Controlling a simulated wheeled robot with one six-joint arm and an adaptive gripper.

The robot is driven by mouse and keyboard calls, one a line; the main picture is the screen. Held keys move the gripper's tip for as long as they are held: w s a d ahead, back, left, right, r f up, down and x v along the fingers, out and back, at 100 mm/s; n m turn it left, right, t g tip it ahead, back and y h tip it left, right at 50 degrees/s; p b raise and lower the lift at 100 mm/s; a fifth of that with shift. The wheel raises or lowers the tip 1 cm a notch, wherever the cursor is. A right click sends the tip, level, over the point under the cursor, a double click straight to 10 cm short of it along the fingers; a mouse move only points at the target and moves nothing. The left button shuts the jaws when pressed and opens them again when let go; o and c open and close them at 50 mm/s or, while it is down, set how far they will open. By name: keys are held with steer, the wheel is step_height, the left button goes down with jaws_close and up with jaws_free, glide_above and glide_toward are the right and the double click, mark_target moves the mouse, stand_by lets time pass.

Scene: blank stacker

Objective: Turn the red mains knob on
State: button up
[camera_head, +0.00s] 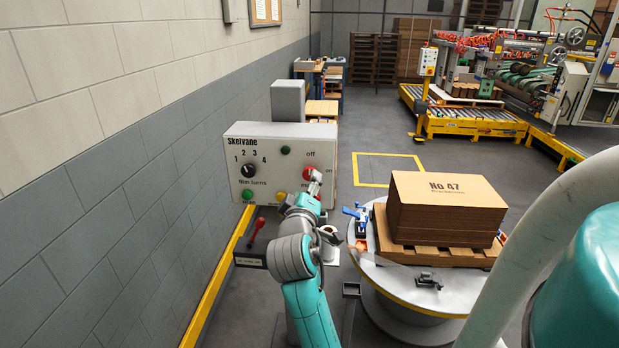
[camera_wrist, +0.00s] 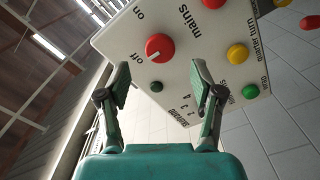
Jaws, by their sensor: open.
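The red mains knob (camera_wrist: 159,47) is on the pale control panel (camera_wrist: 130,42). In the wrist view its white mark points toward the "off" label, with "on" farther up. My gripper (camera_wrist: 162,76) is open, with one finger on each side of the view below the knob. The fingers look apart from the knob and nothing is between them. In the head view the knob (camera_head: 308,172) is partly covered by my gripper (camera_head: 302,196), which is in front of the panel's lower right.
The panel also has a red button (camera_wrist: 213,3), a yellow button (camera_wrist: 237,54), a green button (camera_wrist: 249,92) and a black numbered selector (camera_head: 248,171). A wall (camera_head: 100,200) runs along the left. A round turntable (camera_head: 385,285) with stacked cardboard (camera_head: 445,215) stands at right.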

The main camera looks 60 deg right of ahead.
mark_target(309, 177)
steer(key=x, duration=0.5)
steer(key=shift+w+d, duration=0.15)
steer(key=shift+d, duration=0.2)
steer(key=c, duration=1.1)
